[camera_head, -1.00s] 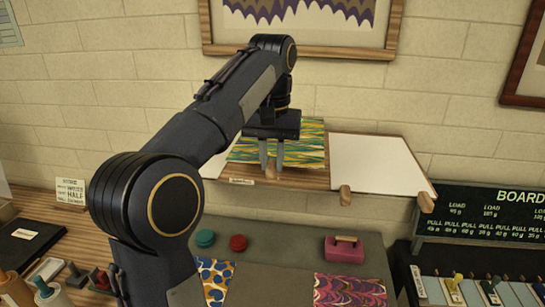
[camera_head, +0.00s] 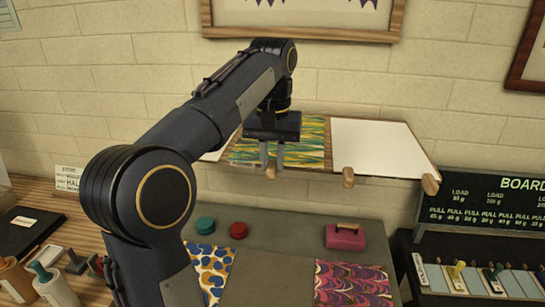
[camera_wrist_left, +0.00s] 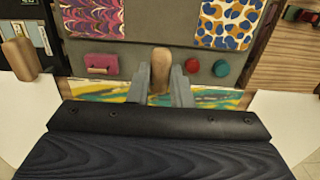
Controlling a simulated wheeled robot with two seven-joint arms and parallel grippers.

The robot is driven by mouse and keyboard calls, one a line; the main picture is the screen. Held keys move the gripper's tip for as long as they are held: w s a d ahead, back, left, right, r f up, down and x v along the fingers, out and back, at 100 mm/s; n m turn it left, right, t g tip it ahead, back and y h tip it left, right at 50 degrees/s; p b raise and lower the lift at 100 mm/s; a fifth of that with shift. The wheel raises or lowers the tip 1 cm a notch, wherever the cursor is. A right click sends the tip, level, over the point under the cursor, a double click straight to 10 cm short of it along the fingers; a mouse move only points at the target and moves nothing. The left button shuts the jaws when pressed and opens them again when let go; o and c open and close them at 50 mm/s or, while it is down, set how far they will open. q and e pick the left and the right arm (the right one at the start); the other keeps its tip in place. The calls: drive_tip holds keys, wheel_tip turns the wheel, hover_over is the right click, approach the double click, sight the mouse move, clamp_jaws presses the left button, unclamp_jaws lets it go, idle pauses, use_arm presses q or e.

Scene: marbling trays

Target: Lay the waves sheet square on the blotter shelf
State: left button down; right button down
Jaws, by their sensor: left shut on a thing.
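The waves sheet (camera_head: 303,150), streaked yellow, green and blue, is at the wooden blotter shelf (camera_head: 333,170) on the wall, between white blotters. Its edges look roughly in line with the shelf. I cannot tell whether it lies flat on the shelf or is just above it. My left gripper (camera_head: 271,168) is over the sheet's front edge, its fingers closed around a rounded wooden piece (camera_wrist_left: 160,72) there. In the left wrist view the sheet (camera_wrist_left: 215,100) shows on both sides of the fingers; my gripper hides its middle. My right gripper is not in view.
A white blotter (camera_head: 375,147) lies right of the sheet, with wooden pegs (camera_head: 348,177) at the front. Below, a grey table carries a magenta box (camera_head: 345,236), teal and red round pots (camera_head: 238,230), and two other patterned sheets (camera_head: 350,284). A framed picture hangs above.

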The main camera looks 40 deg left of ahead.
use_arm(q)
drive_tip(key=c, duration=0.7)
unclamp_jaws()
drive_tip(key=shift+c, duration=0.2)
drive_tip(key=shift+r+p, duration=1.35)
drive_tip(key=shift+p, duration=0.1)
drive_tip(key=shift+r, duration=2.15)
